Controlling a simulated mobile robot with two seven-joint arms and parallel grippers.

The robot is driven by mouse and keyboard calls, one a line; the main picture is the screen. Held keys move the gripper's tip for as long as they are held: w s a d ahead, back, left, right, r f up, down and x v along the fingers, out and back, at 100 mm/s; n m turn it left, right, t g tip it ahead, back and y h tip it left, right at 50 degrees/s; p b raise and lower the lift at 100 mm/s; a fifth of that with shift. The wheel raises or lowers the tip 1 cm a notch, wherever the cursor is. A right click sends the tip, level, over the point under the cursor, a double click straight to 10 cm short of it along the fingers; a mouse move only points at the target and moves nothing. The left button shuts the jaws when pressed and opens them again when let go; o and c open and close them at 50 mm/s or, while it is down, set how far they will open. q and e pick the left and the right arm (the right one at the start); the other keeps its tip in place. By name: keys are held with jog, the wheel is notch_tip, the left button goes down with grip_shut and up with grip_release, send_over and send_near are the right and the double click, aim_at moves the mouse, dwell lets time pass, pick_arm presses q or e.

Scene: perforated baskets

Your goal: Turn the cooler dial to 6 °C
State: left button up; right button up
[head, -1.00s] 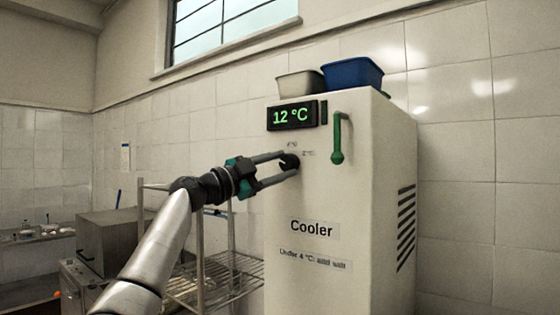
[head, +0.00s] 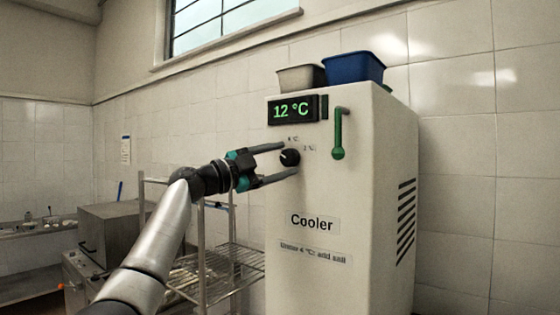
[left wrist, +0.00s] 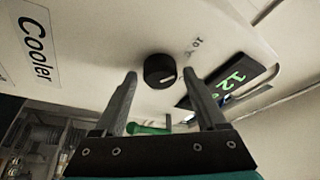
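The white cooler (head: 340,215) carries a round black dial (head: 290,157) with a pale pointer mark, which seems to point to the left in the head view. Small printed marks sit above and right of the dial, hard to read. The display (head: 293,111) above reads 12 °C in green. My left gripper (head: 290,160) is open, with one finger above and one below the dial. In the left wrist view the dial (left wrist: 160,70) lies between the fingertips, with a gap on both sides. My right gripper is not in view.
A green handle (head: 338,135) hangs right of the display. A grey bin (head: 301,78) and a blue bin (head: 353,72) stand on the cooler. The label (head: 315,252) mentions adding salt under 4 °C. A wire rack (head: 215,275) stands left of the cooler, below my arm.

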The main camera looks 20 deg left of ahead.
pick_arm(q)
jog(key=shift+o, duration=0.5)
jog(key=shift+s+a+f, duration=0.2)
jog(key=shift+s+a, duration=0.15)
jog(key=b+v, duration=0.5)
jog(key=v, duration=0.9)
